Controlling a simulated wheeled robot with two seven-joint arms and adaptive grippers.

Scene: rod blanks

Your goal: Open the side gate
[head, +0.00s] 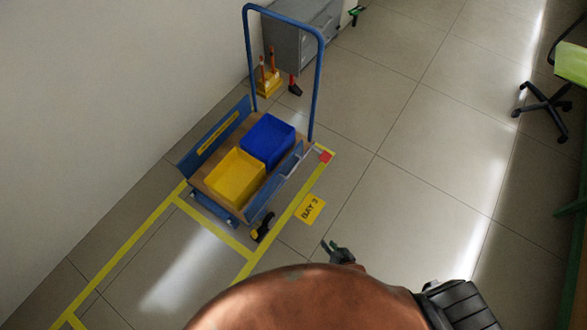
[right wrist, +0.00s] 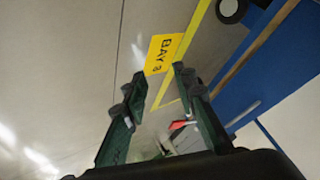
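The blue cart (head: 228,213) stands by the wall with a tall blue handle (head: 321,80) at its far end. A blue side panel (head: 200,150) with a yellow strip runs along its wall side. Another blue side panel (head: 287,168) runs along its aisle side; I cannot tell which is the named gate or whether a latch is set. A blue part of the cart (right wrist: 240,85) fills the right of the right wrist view. My right gripper (head: 338,253) is right of the cart's near end, apart from it. Its fingers (right wrist: 160,85) are spread and empty. My left gripper is out of view.
A blue bin (head: 268,138) and a yellow bin (head: 235,175) sit on the cart's deck. A yellow BAY 3 sign (head: 310,208) lies beside a yellow floor line. A grey cabinet (head: 290,45) stands behind. A chair (head: 545,105) is far right. Open floor lies between.

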